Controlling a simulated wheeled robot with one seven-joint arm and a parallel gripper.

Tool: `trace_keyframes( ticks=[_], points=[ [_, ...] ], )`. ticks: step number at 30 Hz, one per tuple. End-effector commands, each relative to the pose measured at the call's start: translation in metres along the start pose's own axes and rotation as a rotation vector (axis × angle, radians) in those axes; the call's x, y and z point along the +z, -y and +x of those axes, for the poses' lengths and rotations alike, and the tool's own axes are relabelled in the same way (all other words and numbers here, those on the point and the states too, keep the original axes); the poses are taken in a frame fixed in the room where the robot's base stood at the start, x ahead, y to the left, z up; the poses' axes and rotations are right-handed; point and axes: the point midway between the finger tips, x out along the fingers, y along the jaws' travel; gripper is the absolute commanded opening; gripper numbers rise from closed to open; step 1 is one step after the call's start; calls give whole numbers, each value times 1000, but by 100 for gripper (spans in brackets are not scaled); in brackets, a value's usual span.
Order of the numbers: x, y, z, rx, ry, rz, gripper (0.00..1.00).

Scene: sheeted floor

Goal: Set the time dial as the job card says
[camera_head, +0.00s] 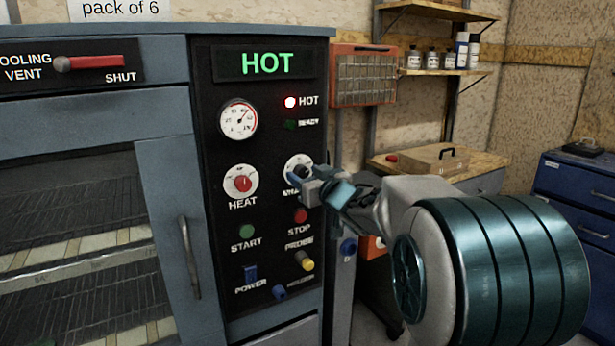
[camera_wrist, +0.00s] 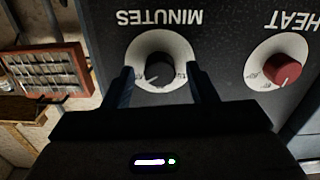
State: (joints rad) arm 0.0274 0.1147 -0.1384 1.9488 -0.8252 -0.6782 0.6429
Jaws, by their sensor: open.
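The time dial (camera_wrist: 159,73) is a dark knob on a white round scale, labelled MINUTES in the wrist view, where the picture is upside down. In the head view the dial's white scale (camera_head: 296,162) is partly hidden behind my gripper. My gripper (camera_wrist: 160,82) is open, with one finger on each side of the knob; I cannot tell whether either finger touches it. In the head view my gripper (camera_head: 310,184) is at the panel. The job card's text is not readable here; only a card edge reading "pack of 6" (camera_head: 120,9) shows at the top.
The red HEAT knob (camera_head: 242,184) is left of the time dial. START (camera_head: 246,231), STOP (camera_head: 301,216) and the PROBE plug (camera_head: 304,261) are below. The display (camera_head: 265,63) reads HOT, and the red HOT lamp (camera_head: 290,102) is lit. A vent lever (camera_head: 90,63) points to SHUT.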

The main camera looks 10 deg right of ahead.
Motion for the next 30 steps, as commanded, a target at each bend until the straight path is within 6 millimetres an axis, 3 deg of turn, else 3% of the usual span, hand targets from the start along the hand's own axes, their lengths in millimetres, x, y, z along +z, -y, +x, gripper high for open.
trace_keyframes(
  ticks=[8, 12, 13, 23, 30],
  points=[
    [0, 0, 1, 0, 0, 0, 49],
    [0, 0, 1, 1, 0, 0, 10],
    [0, 0, 1, 1, 0, 0, 7],
    [1, 0, 0, 1, 0, -32, 7],
    [2, 0, 0, 0, -1, -162, 7]
  ],
)
